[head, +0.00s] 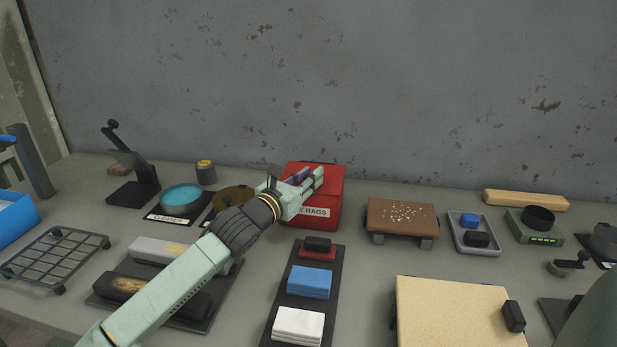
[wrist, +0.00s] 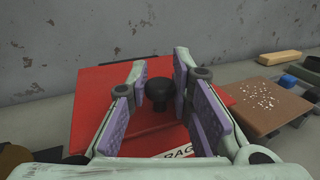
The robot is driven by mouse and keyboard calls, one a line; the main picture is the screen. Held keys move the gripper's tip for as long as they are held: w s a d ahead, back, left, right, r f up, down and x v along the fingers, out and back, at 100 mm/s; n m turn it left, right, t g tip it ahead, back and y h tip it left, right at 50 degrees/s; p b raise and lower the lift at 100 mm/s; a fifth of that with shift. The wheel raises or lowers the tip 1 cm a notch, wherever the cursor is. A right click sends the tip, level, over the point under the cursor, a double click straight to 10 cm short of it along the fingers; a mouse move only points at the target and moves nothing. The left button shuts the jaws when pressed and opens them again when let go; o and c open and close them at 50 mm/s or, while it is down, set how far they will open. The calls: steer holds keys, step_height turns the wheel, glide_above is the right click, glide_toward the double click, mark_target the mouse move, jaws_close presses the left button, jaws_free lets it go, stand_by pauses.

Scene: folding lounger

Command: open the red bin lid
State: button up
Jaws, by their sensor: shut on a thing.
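The red bin (head: 332,215) stands against the wall behind the table, with a white label ending in "RAGS" on its front. Its red lid (head: 334,190) lies down over the top, and it also fills much of the wrist view (wrist: 92,95). A black knob (wrist: 158,95) stands up from the lid. My gripper (head: 315,177) reaches over the bin from the left. In the wrist view my gripper (wrist: 160,82) has its purple pads on either side of the knob and is shut on it. In the head view my fingers hide the knob.
A brown board (head: 402,215) with white crumbs stands right of the bin. A black tray (head: 285,325) with stacked blue and white cloths lies in front. A teal dish (head: 181,196) and a yellow-topped can (head: 206,172) are to the left. The wall (head: 400,90) is close behind.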

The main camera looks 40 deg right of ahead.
jaws_close()
stand_by(0.4)
steer(key=r+b, duration=0.1)
steer(key=y+b, duration=0.1)
steer(key=shift+w+d+r+n+b, duration=0.2)
steer(key=shift+d+r+n+b, duration=0.1)
steer(key=shift+r+b, duration=0.05)
steer(key=r+b, duration=0.1)
steer(key=w+d+r+b, duration=0.1)
steer(key=r, duration=0.1)
steer(key=shift+w+d+r, duration=0.1)
steer(key=shift+d+r, duration=0.05)
steer(key=shift+r, duration=0.05)
steer(key=shift+w+d+r+b, duration=0.4)
steer(key=shift+r+b, duration=0.1)
steer(key=shift+r, duration=0.15)
steer(key=shift+w+d+r+b, duration=0.4)
steer(key=shift+r+b, duration=0.05)
steer(key=shift+r, duration=0.15)
